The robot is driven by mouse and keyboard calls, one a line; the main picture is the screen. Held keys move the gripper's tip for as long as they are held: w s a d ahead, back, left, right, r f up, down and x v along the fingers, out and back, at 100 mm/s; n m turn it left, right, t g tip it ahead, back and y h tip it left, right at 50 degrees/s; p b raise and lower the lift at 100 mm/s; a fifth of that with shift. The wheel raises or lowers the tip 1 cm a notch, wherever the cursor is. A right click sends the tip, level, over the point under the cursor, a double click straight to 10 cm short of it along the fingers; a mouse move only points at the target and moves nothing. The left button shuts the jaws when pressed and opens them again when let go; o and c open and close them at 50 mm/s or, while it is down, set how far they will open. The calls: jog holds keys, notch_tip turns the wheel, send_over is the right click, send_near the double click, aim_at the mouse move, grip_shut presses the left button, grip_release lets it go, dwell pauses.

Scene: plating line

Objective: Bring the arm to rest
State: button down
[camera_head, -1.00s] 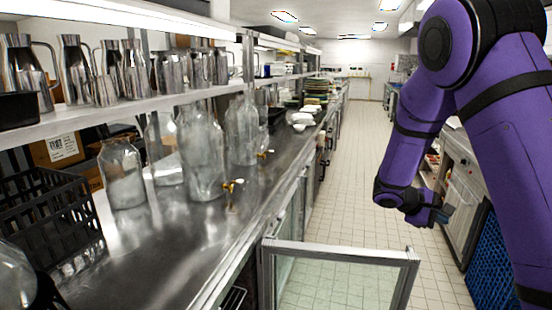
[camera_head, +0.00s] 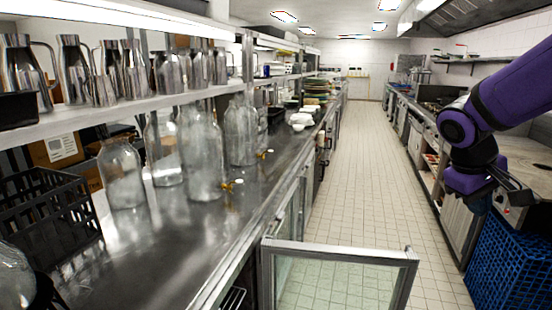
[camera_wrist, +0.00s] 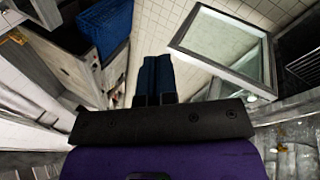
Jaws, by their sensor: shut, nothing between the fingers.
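My purple arm (camera_head: 505,90) reaches in from the right edge of the head view, bent at a joint, with its wrist in front of the right-hand counter. My gripper shows most clearly in the wrist view (camera_wrist: 155,75). Its two dark blue fingers lie side by side, shut and empty. In the head view the fingertips are small and hard to make out.
A glass door (camera_head: 340,280) stands open into the aisle at lower centre. A blue crate (camera_head: 508,268) is below my wrist at right. The steel counter (camera_head: 150,260) at left bears glass jars (camera_head: 203,155) and a black basket (camera_head: 45,225). The tiled aisle (camera_head: 370,185) is clear.

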jog(key=s+a+r+m+t+y, duration=0.1)
jog(key=s+a+r+t+y, duration=0.1)
jog(key=s, duration=0.5)
jog(key=s+a+r+m+t+y, duration=0.1)
jog(key=s+a+r+t+y, duration=0.1)
jog(key=s+a, duration=0.4)
notch_tip(320, 180, up, 2)
jog(key=shift+s+a+r+t+y, duration=0.15)
jog(key=shift+s+t+y, duration=0.3)
jog(key=shift+s, duration=0.6)
